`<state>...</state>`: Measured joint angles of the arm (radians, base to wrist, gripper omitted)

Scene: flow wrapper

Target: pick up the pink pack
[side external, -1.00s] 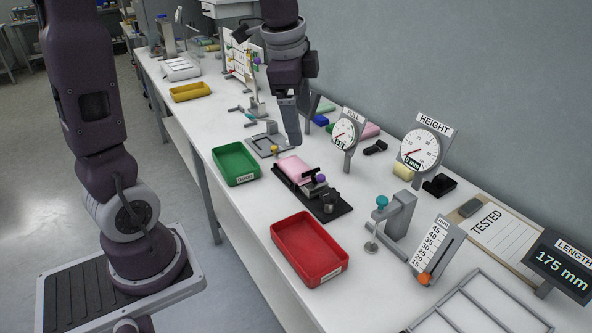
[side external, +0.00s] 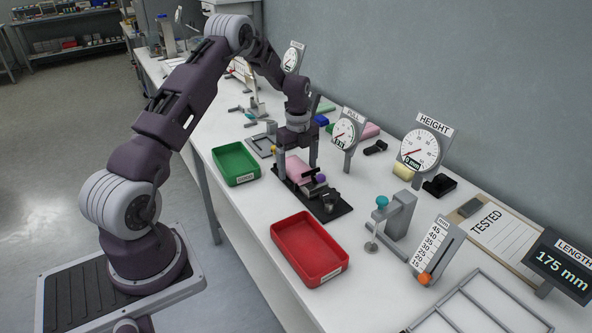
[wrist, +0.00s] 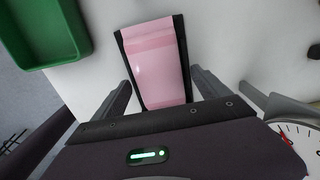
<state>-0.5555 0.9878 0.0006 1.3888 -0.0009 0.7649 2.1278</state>
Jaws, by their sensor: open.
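The pink pack (side external: 298,168) lies on a black fixture plate (side external: 334,214) on the white bench. In the wrist view the pink pack (wrist: 158,68) runs away from me, with the dark plate showing along its edges. My gripper (side external: 299,165) points down over the pack in the side view. In the wrist view my gripper (wrist: 163,88) is open, with one finger on either side of the pack's near end and a gap to each finger. I cannot tell how far the fingertips are above the plate.
A green tray (side external: 236,180) is left of the plate and a red tray (side external: 342,267) in front. Some bare bench shows between trays and plate.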

